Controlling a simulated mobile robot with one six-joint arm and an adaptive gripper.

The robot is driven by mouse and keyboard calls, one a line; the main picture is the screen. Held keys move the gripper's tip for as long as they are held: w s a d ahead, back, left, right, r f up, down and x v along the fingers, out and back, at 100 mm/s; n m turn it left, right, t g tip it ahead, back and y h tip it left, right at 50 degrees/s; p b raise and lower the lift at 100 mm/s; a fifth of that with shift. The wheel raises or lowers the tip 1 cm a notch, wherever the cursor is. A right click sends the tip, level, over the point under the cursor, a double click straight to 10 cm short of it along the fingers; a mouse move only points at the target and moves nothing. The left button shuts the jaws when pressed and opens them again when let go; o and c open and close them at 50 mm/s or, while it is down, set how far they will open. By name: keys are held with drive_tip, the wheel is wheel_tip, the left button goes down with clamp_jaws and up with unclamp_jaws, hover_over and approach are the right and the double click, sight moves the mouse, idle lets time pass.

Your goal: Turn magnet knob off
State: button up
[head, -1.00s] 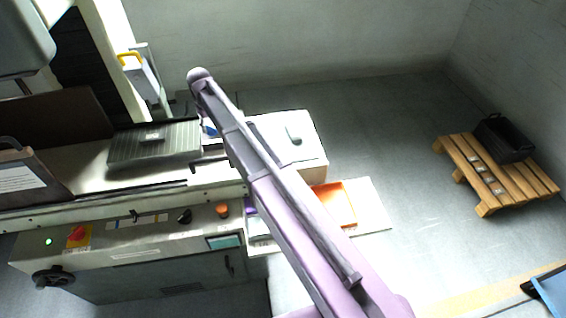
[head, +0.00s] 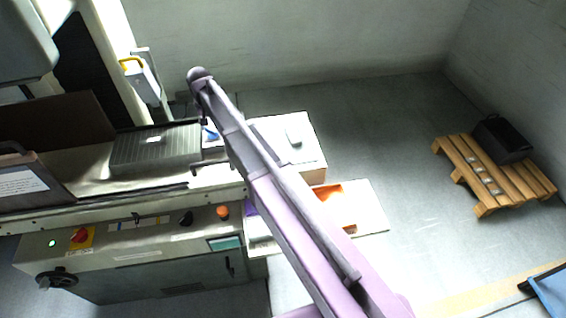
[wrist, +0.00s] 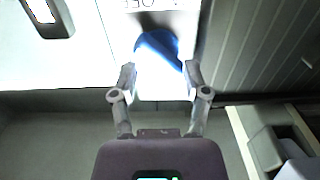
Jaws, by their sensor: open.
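The blue magnet knob (wrist: 158,48) shows in the wrist view at top centre, on a bright white face with upside-down "OFF" lettering (wrist: 148,3) above it. My gripper (wrist: 160,76) is open, its two fingers just below the knob in the picture and spread to either side of its lower end. I cannot tell whether a finger touches it. In the head view a bit of the blue knob (head: 211,134) shows at the right end of the ribbed magnet plate (head: 150,155). My arm hides much of that spot and most of my gripper.
The machine front carries a red switch (head: 81,236), a black knob (head: 186,218) and an orange button (head: 222,211). A white-topped box (head: 285,130) and an orange tray (head: 329,193) lie right of the plate.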

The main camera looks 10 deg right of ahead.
sight(211, 129)
drive_tip(key=shift+r+p, duration=5.8)
drive_tip(key=shift+r, duration=0.3)
drive_tip(key=s+d+f+b, duration=0.7)
drive_tip(key=s+d, duration=0.3)
drive_tip(key=s, duration=0.1)
drive_tip(key=s+d+f+m+b, duration=0.1)
drive_tip(key=s+d+f+b, duration=0.7)
drive_tip(key=s+d, duration=0.3)
drive_tip(key=shift+f, duration=0.15)
drive_tip(key=shift+n, duration=0.6)
drive_tip(key=s, duration=0.1)
drive_tip(key=s+d, duration=0.2)
drive_tip(key=s, duration=0.1)
